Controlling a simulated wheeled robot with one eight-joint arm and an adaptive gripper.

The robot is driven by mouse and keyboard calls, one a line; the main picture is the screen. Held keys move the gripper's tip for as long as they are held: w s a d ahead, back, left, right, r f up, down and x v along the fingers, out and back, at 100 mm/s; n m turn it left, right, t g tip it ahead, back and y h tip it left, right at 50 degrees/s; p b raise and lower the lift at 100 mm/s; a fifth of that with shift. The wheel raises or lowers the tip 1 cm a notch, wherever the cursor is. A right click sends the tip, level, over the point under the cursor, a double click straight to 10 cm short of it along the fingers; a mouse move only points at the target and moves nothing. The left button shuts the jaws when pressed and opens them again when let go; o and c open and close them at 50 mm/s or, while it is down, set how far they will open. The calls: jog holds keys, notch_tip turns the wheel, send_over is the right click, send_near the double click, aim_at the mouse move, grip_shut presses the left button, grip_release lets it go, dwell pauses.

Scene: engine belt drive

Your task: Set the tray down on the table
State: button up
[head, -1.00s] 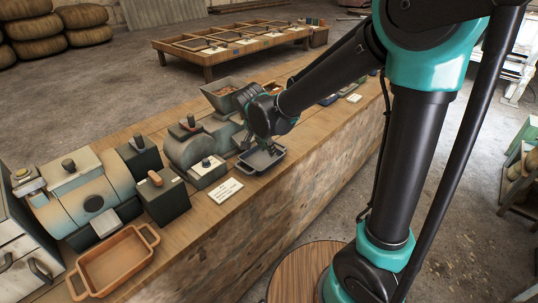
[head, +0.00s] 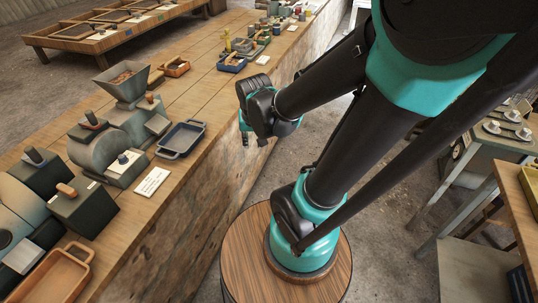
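A dark blue-grey tray (head: 181,139) with handles sits flat on the long wooden table (head: 205,83), near its front edge, beside a grey machine. It looks empty. A brown tray (head: 48,277) with handles lies on the same table at the lower left, partly cut off by the picture edge. My gripper (head: 253,142) hangs beyond the table's front edge, to the right of the dark tray and apart from it. Its fingers point down and look spread, with nothing between them.
Grey machines, one with a hopper (head: 122,80), stand left of the dark tray. A white card (head: 151,181) lies in front of it. A small wooden tray (head: 176,67) and a blue tray (head: 232,64) sit farther back. A round wooden stand (head: 240,265) is under my arm.

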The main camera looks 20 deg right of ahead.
jog(key=s+d+f+n, duration=0.2)
jog(key=s+d, duration=0.2)
jog(key=s, duration=0.1)
jog(key=shift+s+f, duration=0.15)
jog(key=shift+f, duration=0.2)
